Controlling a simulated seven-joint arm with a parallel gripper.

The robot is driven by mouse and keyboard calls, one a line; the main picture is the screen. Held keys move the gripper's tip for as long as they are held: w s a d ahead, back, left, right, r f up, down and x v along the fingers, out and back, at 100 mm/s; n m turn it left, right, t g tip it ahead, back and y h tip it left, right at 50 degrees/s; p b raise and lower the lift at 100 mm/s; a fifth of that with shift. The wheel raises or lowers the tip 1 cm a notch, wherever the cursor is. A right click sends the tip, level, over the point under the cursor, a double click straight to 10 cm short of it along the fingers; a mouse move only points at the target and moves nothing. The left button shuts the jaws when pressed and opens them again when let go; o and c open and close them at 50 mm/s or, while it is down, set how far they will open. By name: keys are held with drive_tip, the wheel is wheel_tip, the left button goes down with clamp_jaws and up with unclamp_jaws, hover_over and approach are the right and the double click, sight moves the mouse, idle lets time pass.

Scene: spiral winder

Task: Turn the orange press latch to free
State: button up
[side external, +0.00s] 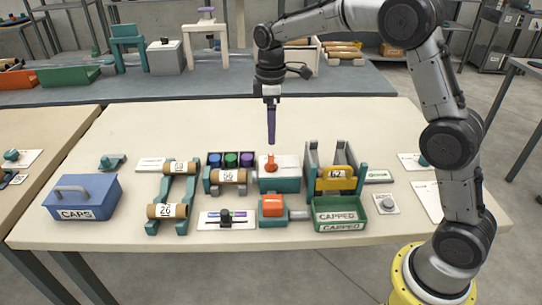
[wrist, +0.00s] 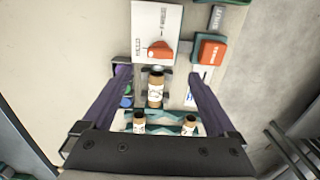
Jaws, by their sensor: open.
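The orange press latch (side external: 271,163) is a small orange knob on the white top of a teal box in the middle of the bench. In the wrist view, the orange latch (wrist: 158,50) sits on a white plate with lettering at each side, too blurred to read. My gripper (side external: 271,142) points down above and behind the box in the side view, apart from the latch. In the wrist view, my gripper (wrist: 157,78) has its two purple fingers wide apart and nothing held. The latch lies ahead of the fingertips.
A labelled cardboard tube (side external: 228,176) lies left of the latch box, near colored spools (side external: 231,159). A teal frame with a yellow plate (side external: 336,178) stands right. An orange block (side external: 272,205) and a green CAPPED tray (side external: 341,213) are in front. The bench behind is clear.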

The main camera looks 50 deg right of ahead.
sight(271, 159)
wheel_tip(271, 159, down, 10)
drive_tip(key=shift+f, duration=0.1)
idle(0.4)
drive_tip(key=c, duration=1.4)
drive_tip(key=shift+o, duration=0.2)
